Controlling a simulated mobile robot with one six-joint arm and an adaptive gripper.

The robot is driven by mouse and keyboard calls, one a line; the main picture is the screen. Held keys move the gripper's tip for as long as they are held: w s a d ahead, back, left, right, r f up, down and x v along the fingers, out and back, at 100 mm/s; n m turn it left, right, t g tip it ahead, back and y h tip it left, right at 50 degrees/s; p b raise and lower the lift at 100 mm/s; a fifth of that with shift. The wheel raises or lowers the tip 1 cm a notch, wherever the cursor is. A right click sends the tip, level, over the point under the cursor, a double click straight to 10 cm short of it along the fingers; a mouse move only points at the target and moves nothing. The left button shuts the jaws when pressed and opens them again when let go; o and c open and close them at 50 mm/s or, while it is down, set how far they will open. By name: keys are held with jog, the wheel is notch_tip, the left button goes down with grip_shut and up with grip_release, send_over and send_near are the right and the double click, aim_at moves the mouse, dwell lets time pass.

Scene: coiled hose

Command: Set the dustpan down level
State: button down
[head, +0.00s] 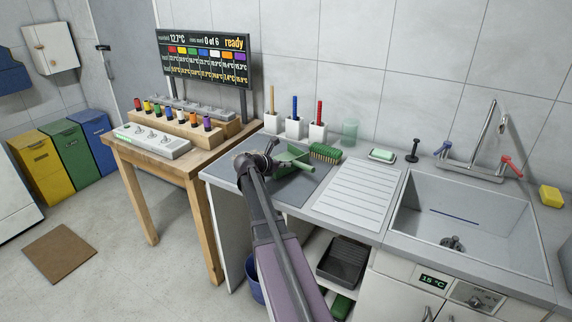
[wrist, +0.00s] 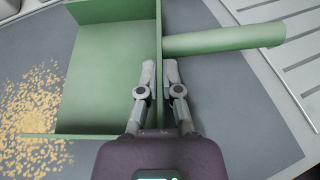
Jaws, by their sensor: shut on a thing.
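The green dustpan (head: 291,157) is over the grey mat on the counter, left of the ribbed drainboard. In the wrist view the dustpan (wrist: 110,60) fills the upper middle, with its round handle (wrist: 225,40) pointing right. My gripper (wrist: 160,75) is shut on the dustpan's back wall, one finger on each side, beside the handle's root. The pan's floor looks empty. I cannot tell whether its underside touches the mat or whether it is slightly tilted. In the head view my arm hides part of the pan's left side.
Tan crumbs (wrist: 35,110) lie on the mat by the pan's open side. A green brush (head: 325,153) lies just behind the pan. White holders (head: 294,128) with coloured handles stand at the wall. The drainboard (head: 354,196) and sink (head: 465,215) are right.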

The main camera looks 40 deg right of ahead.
jog(key=shift+f+b, duration=0.6)
dwell(0.5)
jog(key=c, duration=0.7)
grip_release()
jog(key=shift+s+r, duration=0.1)
